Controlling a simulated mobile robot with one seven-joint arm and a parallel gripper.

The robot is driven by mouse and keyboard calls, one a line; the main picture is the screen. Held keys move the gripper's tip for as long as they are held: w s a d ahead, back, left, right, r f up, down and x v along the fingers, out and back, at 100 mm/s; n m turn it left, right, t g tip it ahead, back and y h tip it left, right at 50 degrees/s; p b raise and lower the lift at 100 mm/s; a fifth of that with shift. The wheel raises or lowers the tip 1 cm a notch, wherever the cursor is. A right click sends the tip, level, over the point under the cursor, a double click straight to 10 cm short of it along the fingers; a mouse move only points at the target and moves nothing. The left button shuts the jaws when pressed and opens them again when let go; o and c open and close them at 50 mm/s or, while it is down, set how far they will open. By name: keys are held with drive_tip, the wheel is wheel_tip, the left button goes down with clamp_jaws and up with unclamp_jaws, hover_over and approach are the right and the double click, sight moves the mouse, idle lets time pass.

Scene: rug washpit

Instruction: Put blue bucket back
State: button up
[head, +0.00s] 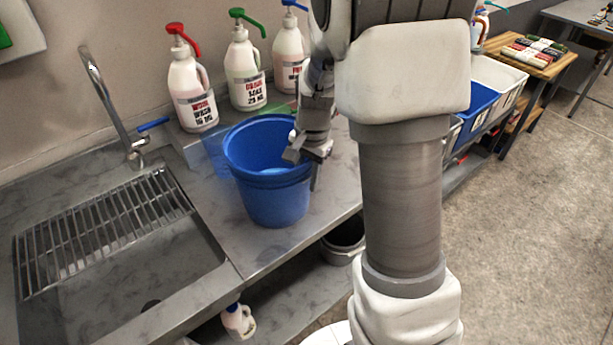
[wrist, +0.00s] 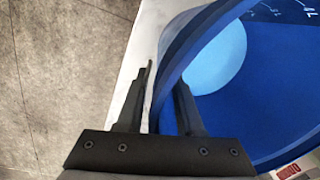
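The blue bucket (head: 268,200) appears to stand upright on the steel counter, near its front edge and right of the sink. Inside, a lighter blue round patch shows, also in the wrist view (wrist: 216,60), and there are pale markings on its inner wall. My gripper (head: 306,160) is at the bucket's right rim, pointing down. In the wrist view, my gripper's fingers (wrist: 165,85) straddle the rim, one outside and one inside. A narrow gap shows between the outer finger and the wall, so it looks open.
Pump bottles with red (head: 193,90), green (head: 245,72) and blue (head: 290,55) tops stand on a ledge behind the bucket. A sink with a rack (head: 100,225) and tap (head: 110,105) is left. Faint translucent blue and green patches show behind the bucket. Bins (head: 484,98) stand right.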

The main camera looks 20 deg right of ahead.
wheel_tip(320, 180, up, 11)
drive_tip(key=s+a+r+n+t, duration=0.2)
drive_tip(key=s+r+n, duration=0.2)
drive_tip(key=s, duration=0.5)
drive_tip(key=s+a+r+n+t, duration=0.2)
drive_tip(key=s+n, duration=0.4)
drive_tip(key=s, duration=0.4)
drive_tip(key=shift+s+a+r+n+t+h+p, duration=0.2)
drive_tip(key=shift+a+r+n+t+h+p, duration=0.15)
drive_tip(key=shift+a+r, duration=0.5)
